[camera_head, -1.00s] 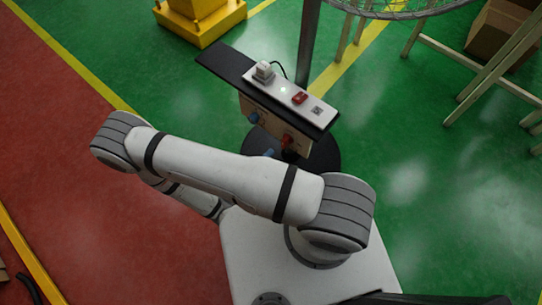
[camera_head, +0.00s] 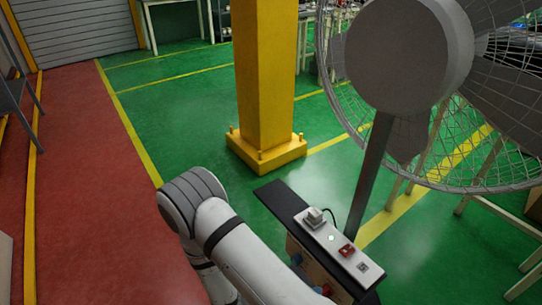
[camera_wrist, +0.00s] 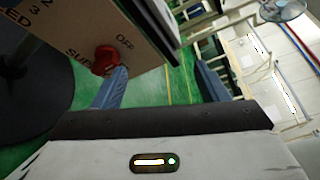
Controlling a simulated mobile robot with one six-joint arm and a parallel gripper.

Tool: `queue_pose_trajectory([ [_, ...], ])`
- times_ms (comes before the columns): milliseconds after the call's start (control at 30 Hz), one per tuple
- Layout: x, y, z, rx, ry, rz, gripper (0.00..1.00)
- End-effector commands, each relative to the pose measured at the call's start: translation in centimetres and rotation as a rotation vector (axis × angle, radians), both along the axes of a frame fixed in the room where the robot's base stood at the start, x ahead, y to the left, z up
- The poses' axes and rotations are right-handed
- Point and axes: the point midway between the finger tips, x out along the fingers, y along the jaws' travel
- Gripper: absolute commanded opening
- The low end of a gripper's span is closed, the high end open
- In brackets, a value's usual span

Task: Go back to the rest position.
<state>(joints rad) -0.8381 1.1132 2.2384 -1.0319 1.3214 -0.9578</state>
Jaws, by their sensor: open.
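My gripper (camera_wrist: 161,72) shows in the wrist view with its two blue fingers spread apart and nothing between them. The left finger overlaps the edge of a red knob (camera_wrist: 103,57) on a tan panel (camera_wrist: 120,30) marked "OFF"; I cannot tell whether they touch. The panel stand's black top (camera_head: 277,200) carries a white strip with a pale block (camera_head: 314,216) and a red switch (camera_head: 346,250).
A large caged fan (camera_head: 408,55) on a grey pole stands behind the panel at the right. A yellow column (camera_head: 265,80) stands beyond it. Green floor (camera_head: 185,120) is open at the centre left, with a red floor strip (camera_head: 85,190) further left.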

Motion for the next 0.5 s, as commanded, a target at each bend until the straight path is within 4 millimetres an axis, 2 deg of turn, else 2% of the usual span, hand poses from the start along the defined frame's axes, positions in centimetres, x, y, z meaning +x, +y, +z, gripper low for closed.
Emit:
queue_pose_trajectory([
  [33, 0.3, -0.2, 2.7, 0.061, -0.072, -0.08, 0.67],
  [100, 0.4, -0.6, 5.1, 0.132, -0.168, -0.189, 0.67],
  [500, -0.3, -2.8, 18.3, 0.479, -0.746, -0.826, 0.67],
])
